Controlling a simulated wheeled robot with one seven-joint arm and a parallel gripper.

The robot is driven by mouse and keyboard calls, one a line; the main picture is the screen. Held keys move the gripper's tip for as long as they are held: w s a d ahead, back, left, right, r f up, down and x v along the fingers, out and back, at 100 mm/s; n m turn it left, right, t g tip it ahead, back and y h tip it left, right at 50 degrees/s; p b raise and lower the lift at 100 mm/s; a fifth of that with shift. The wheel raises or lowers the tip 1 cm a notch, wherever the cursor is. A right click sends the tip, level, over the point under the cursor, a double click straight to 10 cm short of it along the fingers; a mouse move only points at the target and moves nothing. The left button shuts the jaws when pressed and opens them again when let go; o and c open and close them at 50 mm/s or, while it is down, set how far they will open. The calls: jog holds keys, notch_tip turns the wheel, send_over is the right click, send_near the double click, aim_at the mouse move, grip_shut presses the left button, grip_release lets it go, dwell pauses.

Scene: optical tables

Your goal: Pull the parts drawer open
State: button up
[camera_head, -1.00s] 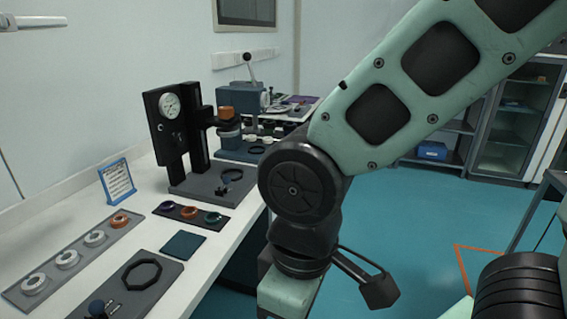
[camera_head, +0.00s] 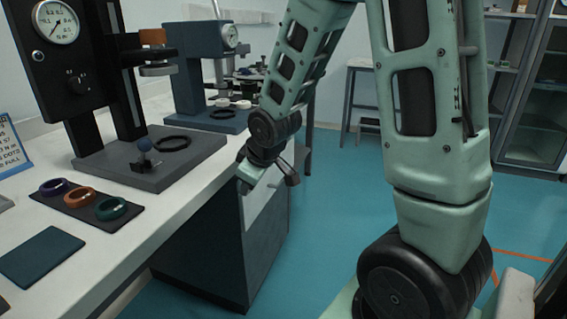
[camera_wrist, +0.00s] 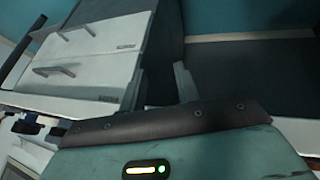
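The drawer cabinet (camera_head: 265,230) stands under the bench, its light front partly behind my arm in the head view. In the wrist view two pale drawer fronts fill the left side, an upper one (camera_wrist: 110,30) and a lower one (camera_wrist: 85,80), each with a bar handle, (camera_wrist: 75,33) and (camera_wrist: 55,71), and a small dark label. Both look shut. I cannot tell which is the parts drawer. My gripper (camera_wrist: 162,82) is open and empty, its two fingers apart, to the right of both handles. In the head view it (camera_head: 246,178) is beside the cabinet front.
The white bench top (camera_head: 165,210) above holds a dark press with a dial (camera_head: 55,22), a black tray of coloured rings (camera_head: 82,200) and a dark teal mat (camera_head: 42,256). A second machine (camera_head: 200,65) stands farther back. The teal floor to the right is open.

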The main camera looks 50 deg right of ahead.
jog(key=w+d+f+n+t+h, duration=0.1)
jog(key=w+d+n+t, duration=0.2)
jog(key=d, duration=0.7)
jog(key=w+d+f+n+t, duration=0.1)
jog(key=w+d+n+t, duration=0.2)
jog(key=d, duration=0.7)
jog(key=s+d+n+t+y, duration=0.2)
jog(key=s+d+n+t, duration=0.3)
jog(key=d+n, duration=0.4)
jog(key=shift+m+g, duration=0.3)
jog(key=shift+g, duration=0.3)
jog(key=w+f, duration=0.1)
jog(key=w, duration=0.4)
jog(key=w+f, duration=0.1)
jog(key=w, duration=0.5)
jog(key=w+d+f+b, duration=0.1)
jog(key=w, duration=0.4)
jog(key=shift+w+f, duration=0.15)
jog(key=shift+f, duration=0.2)
grip_shut()
